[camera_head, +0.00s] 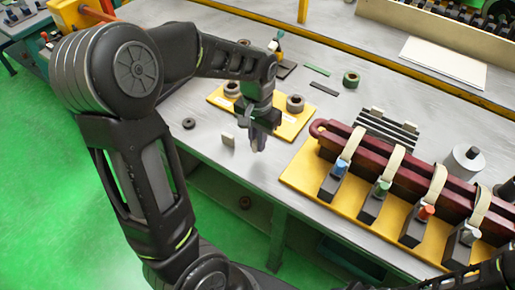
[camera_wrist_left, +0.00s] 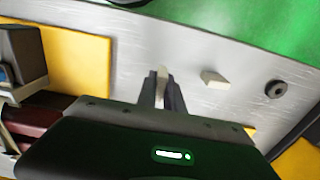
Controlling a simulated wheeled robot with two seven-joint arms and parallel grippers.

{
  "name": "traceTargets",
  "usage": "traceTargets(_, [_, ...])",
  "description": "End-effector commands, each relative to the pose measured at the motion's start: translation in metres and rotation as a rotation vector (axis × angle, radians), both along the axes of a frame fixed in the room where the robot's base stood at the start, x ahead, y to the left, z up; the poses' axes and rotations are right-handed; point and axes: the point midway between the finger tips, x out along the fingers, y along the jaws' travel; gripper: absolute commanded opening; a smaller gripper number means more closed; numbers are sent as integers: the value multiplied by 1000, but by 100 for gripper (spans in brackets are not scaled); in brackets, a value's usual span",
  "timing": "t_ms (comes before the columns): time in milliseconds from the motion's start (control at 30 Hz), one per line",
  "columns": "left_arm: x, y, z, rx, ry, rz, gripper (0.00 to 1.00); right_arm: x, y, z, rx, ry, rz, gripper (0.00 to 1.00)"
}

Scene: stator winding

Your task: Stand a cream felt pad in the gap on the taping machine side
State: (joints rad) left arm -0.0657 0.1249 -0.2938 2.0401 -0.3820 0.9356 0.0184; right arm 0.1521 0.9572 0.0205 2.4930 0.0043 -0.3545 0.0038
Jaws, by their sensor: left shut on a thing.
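My left gripper (camera_head: 259,143) points down over the bench's front part, shut on a small cream felt pad (camera_head: 256,149). The pad's pale tip (camera_wrist_left: 162,72) shows between the fingers (camera_wrist_left: 163,92) in the left wrist view; the rest is hidden by them. A second cream pad (camera_head: 228,140) is on the bench to the left of the gripper, apart from it, and also shows in the wrist view (camera_wrist_left: 213,78). The dark red coil bars (camera_head: 400,175) lie on a yellow base (camera_head: 313,178) to the right, crossed by cream straps. I cannot tell which gap is on the taping machine side.
Several dark blocks with coloured knobs (camera_head: 383,187) line the front of the yellow base. A yellow plate with ring-shaped parts (camera_head: 295,103) lies behind the gripper. A black ring (camera_head: 189,123) lies to the left. The grey bench (camera_head: 215,165) is bare around the second pad.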

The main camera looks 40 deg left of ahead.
Motion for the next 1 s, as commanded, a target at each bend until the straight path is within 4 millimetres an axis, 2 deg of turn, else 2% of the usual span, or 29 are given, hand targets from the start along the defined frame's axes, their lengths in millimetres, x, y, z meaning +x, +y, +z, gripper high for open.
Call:
traceTargets(300, [-1, 0, -35, 0, 4, 0, 0, 0, 0, 4, -1, 1, -1, 36])
traceTargets(733, [0, 0, -42, 0, 0, 0, 0, 0, 0, -1, 0, 0, 0, 36])
traceTargets(767, [0, 0, -40, 0, 0, 0, 14, 0, 0, 1, 0, 0, 0, 36])
traceTargets(1000, [0, 0, -40, 0, 0, 0, 33, 0, 0, 1, 0, 0, 0, 36])
